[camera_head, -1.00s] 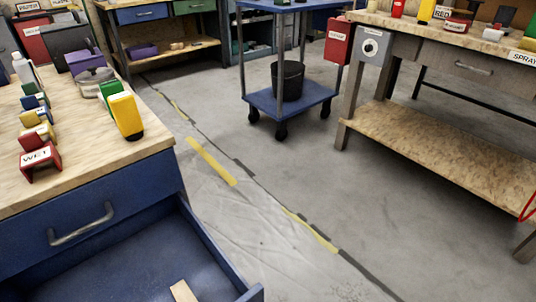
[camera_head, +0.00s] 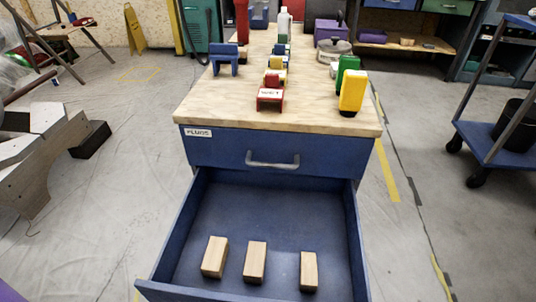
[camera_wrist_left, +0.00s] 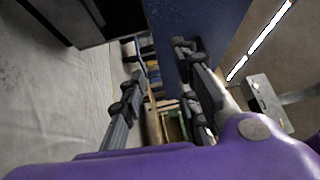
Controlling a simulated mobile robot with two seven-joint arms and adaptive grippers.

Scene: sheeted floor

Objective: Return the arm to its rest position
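My left gripper (camera_wrist_left: 160,50) shows in the left wrist view with its two dark fingers spread apart and nothing between them. The purple wrist housing (camera_wrist_left: 200,160) fills the bottom of that view. In the head view only a small purple patch (camera_head: 8,292), perhaps part of my left arm, shows at the lower left corner. Neither gripper is visible in the head view. A blue cabinet (camera_head: 225,151) stands ahead with its drawer (camera_head: 285,225) pulled out. Several faces of the drawer show, and three wooden blocks (camera_head: 255,262) lie apart inside it.
The wooden cabinet top (camera_head: 215,105) carries a red holder (camera_head: 270,98), a blue holder (camera_head: 224,60), a yellow bottle (camera_head: 352,92) and a green one (camera_head: 345,70). A grey-white angular structure (camera_head: 40,150) stands left. A blue cart (camera_head: 490,145) stands right. Floor (camera_head: 120,200) beside the cabinet is clear.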

